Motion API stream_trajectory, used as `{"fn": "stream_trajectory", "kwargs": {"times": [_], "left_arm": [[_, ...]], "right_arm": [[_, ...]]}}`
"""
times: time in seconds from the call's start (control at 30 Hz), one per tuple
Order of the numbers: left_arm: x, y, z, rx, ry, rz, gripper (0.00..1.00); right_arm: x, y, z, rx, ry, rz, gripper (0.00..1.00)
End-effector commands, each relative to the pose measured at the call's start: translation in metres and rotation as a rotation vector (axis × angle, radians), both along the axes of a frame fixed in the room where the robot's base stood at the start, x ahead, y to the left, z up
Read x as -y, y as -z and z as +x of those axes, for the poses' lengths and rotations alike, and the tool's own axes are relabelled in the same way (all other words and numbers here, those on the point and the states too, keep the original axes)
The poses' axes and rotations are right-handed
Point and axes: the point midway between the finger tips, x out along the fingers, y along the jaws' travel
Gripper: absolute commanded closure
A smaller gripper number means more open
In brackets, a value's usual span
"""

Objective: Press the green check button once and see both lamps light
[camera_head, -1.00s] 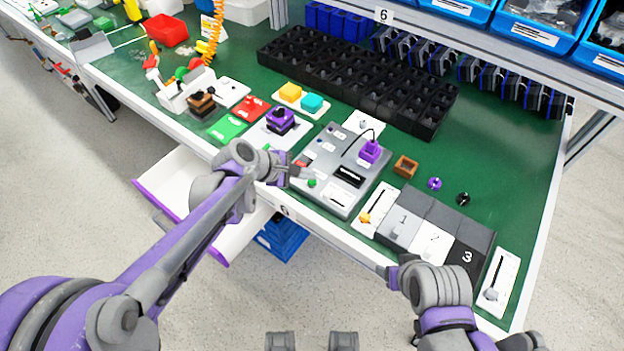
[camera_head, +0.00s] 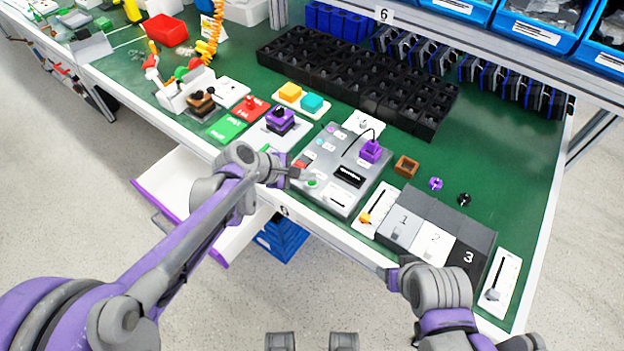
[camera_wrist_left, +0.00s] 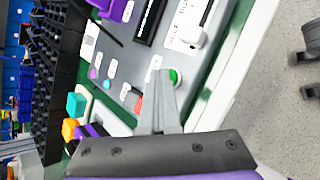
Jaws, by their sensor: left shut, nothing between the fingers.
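The green check button (camera_head: 312,183) sits near the front left of a grey test box (camera_head: 338,198). It also shows in the left wrist view (camera_wrist_left: 174,76), with a pale ring around it. My left gripper (camera_head: 303,174) is shut and empty, its tips right beside the button; I cannot tell whether they touch it. The closed tips also show in the left wrist view (camera_wrist_left: 161,74). Small round coloured spots lie on the box's left side; I cannot tell which are lamps or whether any is lit. My right gripper (camera_head: 392,276) is by the table's front edge, its jaws unclear.
A purple block (camera_head: 370,151) with a black cable sits on the box. Another purple part (camera_head: 281,120) stands on a white plate to the left. A black grid tray (camera_head: 350,85) lies behind. An open drawer (camera_head: 172,187) juts out in front.

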Motion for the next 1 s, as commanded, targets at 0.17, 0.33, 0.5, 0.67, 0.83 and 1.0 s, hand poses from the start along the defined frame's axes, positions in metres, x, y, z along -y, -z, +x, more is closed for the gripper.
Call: {"fn": "stream_trajectory", "kwargs": {"times": [0.17, 0.33, 0.5, 0.67, 0.83, 1.0], "left_arm": [[0.000, -0.006, 0.000, 0.001, 0.000, 0.001, 1.00], [0.000, -0.015, 0.000, 0.000, -0.001, 0.001, 1.00], [0.000, -0.017, 0.000, 0.000, -0.001, 0.001, 1.00], [0.000, -0.017, 0.000, 0.000, 0.000, 0.000, 1.00], [0.000, -0.022, 0.000, 0.000, 0.000, 0.000, 1.00], [0.000, -0.039, 0.000, 0.001, 0.000, 0.000, 1.00]], "right_arm": [[0.000, -0.004, 0.000, 0.001, 0.000, 0.000, 0.38], [0.000, -0.012, 0.001, 0.004, 0.000, 0.000, 0.38], [0.000, -0.013, 0.001, 0.004, 0.000, 0.000, 0.38], [0.000, -0.012, 0.001, 0.004, 0.000, 0.000, 0.38], [0.000, -0.016, 0.002, 0.005, 0.000, 0.000, 0.38], [0.000, -0.029, 0.003, 0.009, 0.000, 0.000, 0.38]]}}
